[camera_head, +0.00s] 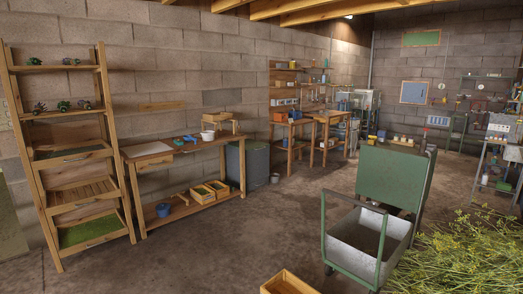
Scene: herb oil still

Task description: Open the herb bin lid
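I cannot tell for sure which container is the herb bin. A dark grey-green box (257,160) with a flat, closed-looking top stands on the floor against the left wall, partly hidden by the wooden workbench. A larger green metal box (387,178) stands right of the middle, behind a cart; its top looks closed. No handle or hinge can be made out on either one. My gripper is not in view.
A grey cart (345,240) with a green handle stands in front of the green box. Cut yellow-green herbs (455,258) heap at lower right. A wooden crate (288,283) lies at the bottom edge. The wooden workbench (190,208) and shelf (98,145) line the left wall. The middle floor is clear.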

